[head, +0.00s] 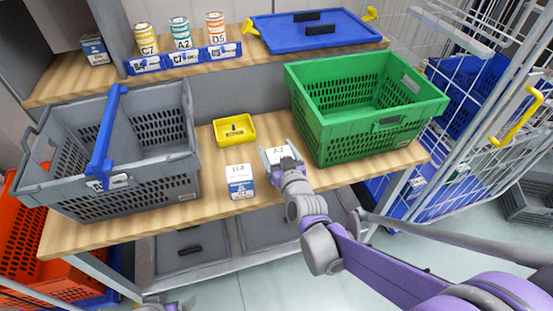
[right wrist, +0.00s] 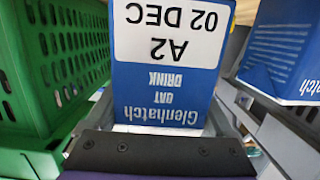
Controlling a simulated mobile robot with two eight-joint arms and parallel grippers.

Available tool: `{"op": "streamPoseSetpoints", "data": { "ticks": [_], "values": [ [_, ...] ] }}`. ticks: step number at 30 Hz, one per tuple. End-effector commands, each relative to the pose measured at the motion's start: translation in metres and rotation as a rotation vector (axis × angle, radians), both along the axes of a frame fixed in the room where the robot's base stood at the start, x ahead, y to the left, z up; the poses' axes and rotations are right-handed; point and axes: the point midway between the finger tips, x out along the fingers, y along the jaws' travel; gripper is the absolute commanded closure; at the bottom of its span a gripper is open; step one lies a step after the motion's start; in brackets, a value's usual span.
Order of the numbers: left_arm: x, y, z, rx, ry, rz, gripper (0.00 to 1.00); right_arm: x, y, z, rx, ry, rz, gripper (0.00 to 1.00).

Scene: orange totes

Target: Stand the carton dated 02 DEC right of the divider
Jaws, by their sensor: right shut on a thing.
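The carton dated 02 DEC (right wrist: 165,60) is blue and white, labelled A2, and sits between the fingers of my right gripper (head: 283,155). In the head view only the white top of this carton (head: 278,153) shows clearly; the gripper hides much of the rest. I cannot tell whether its base touches the bench. The blue divider (head: 105,135) runs front to back across the grey crate (head: 150,205) at the left, splitting it into two sides. Both sides look empty.
A second blue-and-white carton (head: 240,182) stands on the bench (head: 215,200), left of the gripper. A small yellow tray (head: 234,131) sits behind it. A green crate (head: 390,125) stands close on the right. Cans and a blue lid (head: 315,32) are on the rear shelf.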

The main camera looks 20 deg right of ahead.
Motion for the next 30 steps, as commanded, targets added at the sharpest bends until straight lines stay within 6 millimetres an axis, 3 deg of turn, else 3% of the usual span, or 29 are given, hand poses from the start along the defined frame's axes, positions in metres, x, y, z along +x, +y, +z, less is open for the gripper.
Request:
{"op": "streamPoseSetpoints", "data": {
  "ticks": [1,5,19,20,21,30],
  "values": [
    [0.0,0.0,-0.006,0.0,0.002,0.0,0.0,0.001,0.0,-0.012,-0.001,0.001,0.0,0.88],
    [0.001,0.0,-0.011,0.0,0.004,0.0,0.0,0.0,0.0,-0.027,-0.001,0.0,0.0,0.88],
    [0.001,0.0,-0.015,0.0,0.005,0.0,0.0,0.0,0.0,-0.034,0.0,0.0,0.0,0.88],
    [0.001,0.0,-0.014,0.0,0.005,0.0,0.0,0.0,0.0,-0.033,0.0,0.0,0.0,0.07],
    [0.001,0.0,-0.014,0.0,0.005,0.0,0.0,0.0,0.0,-0.032,0.0,0.0,0.0,0.0],
    [0.001,0.0,-0.012,0.0,0.004,0.0,0.0,-0.002,0.0,-0.031,-0.001,0.0,0.0,0.0]
  ]
}}
